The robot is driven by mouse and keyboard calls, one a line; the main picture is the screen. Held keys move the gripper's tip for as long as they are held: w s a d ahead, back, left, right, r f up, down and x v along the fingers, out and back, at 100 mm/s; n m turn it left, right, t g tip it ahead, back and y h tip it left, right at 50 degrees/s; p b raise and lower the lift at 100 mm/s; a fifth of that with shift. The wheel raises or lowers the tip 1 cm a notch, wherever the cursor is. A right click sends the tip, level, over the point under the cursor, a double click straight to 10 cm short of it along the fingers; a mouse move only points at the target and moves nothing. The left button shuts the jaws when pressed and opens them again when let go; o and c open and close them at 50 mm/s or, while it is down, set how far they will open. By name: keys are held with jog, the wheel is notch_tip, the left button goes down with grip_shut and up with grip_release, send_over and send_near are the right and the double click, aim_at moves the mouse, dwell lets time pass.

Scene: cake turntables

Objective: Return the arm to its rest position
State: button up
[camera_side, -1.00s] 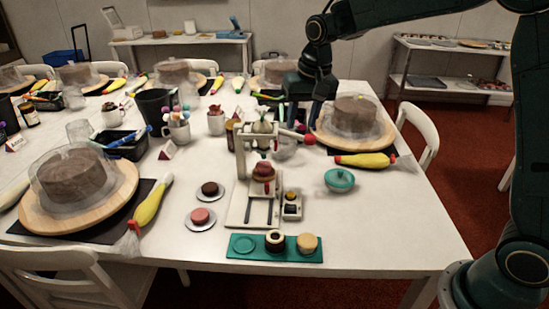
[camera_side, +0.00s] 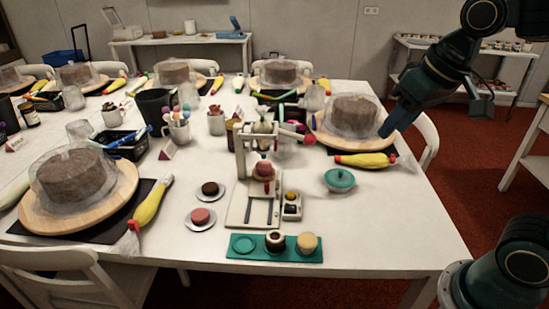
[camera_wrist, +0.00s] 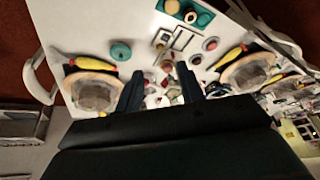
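My gripper (camera_side: 435,119) hangs in the air at the right, near the table's right edge and the domed cake on the right turntable (camera_side: 352,116). In the wrist view my gripper (camera_wrist: 158,88) has its two dark fingers spread wide, with nothing between them. The wrist camera looks down on the table from a distance. I cannot tell from the side view whether my fingertip overlaps the right turntable only in the picture.
The white table (camera_side: 390,215) carries a teal lidded bowl (camera_side: 340,180), a teal tray (camera_side: 245,246), a yellow piping bag (camera_side: 365,160) and several domed cakes. A white chair (camera_side: 420,140) stands at the right edge. Shelves (camera_side: 415,55) stand behind; red floor lies open at right.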

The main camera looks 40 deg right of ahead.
jog(key=s+f+n+t, duration=0.1)
jog(key=s+f, duration=0.1)
jog(key=s, duration=0.6)
jog(key=shift+f, duration=0.3)
